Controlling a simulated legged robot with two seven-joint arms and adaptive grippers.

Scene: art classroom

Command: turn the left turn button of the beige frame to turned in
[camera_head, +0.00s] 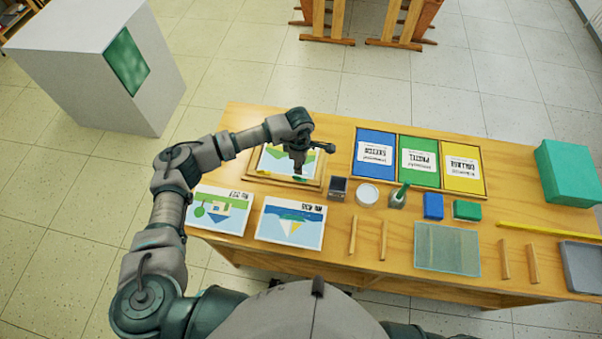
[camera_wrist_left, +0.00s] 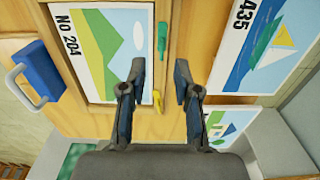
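The beige frame (camera_head: 321,172) lies on the table, its landscape picture No 204 (camera_wrist_left: 97,40) inside; its rail (camera_wrist_left: 167,66) shows in the left wrist view. Two turn buttons sit on its near rail. The yellow one (camera_wrist_left: 157,101), on the left in the head view, lies roughly along the rail, slightly tilted. The green one (camera_wrist_left: 162,41), on the right, lies along the rail. My left gripper (camera_head: 298,168) is above the frame, open and empty. Its fingertips (camera_wrist_left: 160,68) are apart either side of the rail in the wrist view, with the yellow button between the fingers. My right gripper is out of view.
Pictures No 435 (camera_head: 291,222) and another (camera_head: 221,210) lie in front. A dark pot (camera_head: 338,189), a white tub (camera_head: 367,194) and a jar (camera_head: 397,198) stand to the right. A blue block with grey handle (camera_wrist_left: 40,72) is beside the frame.

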